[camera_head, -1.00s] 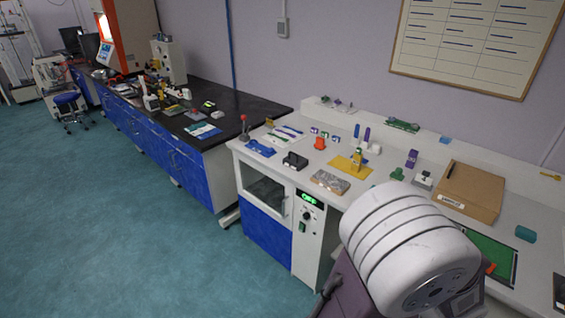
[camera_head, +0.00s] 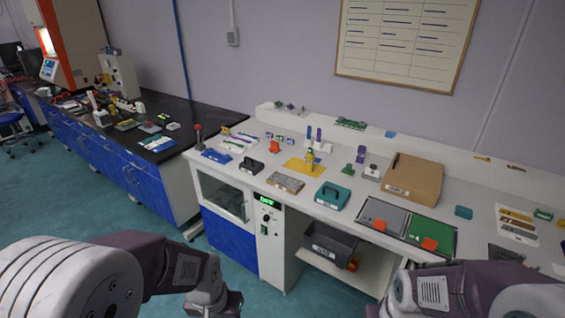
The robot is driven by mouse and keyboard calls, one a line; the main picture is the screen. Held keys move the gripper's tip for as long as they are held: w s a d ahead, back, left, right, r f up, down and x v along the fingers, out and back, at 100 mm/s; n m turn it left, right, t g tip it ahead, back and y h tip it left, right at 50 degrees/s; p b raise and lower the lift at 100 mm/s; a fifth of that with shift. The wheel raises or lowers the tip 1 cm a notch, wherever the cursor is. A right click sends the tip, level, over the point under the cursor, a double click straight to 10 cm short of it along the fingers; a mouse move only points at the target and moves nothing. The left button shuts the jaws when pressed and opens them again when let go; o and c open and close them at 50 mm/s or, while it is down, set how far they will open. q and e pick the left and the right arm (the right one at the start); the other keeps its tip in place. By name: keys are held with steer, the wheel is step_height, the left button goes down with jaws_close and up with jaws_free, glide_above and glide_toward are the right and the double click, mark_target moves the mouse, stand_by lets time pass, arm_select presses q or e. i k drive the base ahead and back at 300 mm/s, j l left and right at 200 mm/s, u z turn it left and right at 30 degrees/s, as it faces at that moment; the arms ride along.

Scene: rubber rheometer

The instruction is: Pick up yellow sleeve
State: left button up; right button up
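A small upright yellow item (camera_head: 310,157) stands at the back edge of a flat yellow mat (camera_head: 298,168) on the white bench. It may be the yellow sleeve, but it is too small to tell. A smaller yellowish piece (camera_head: 225,131) lies at the bench's back left. My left arm crosses the lower left and my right arm fills the lower right. Both are in front of the bench, well short of the yellow item. Neither gripper's fingers show.
A grey stone-like block (camera_head: 285,182), a teal box (camera_head: 333,196) and a black-handled block (camera_head: 251,166) stand nearer the bench front. A cardboard box (camera_head: 413,177) stands right, behind grey and green panels (camera_head: 383,216). A dark bin (camera_head: 330,244) sits below. Blue floor lies left.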

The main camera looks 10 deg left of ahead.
mark_target(310, 158)
steer(key=i+u, duration=0.25)
steer(key=i, duration=1.1)
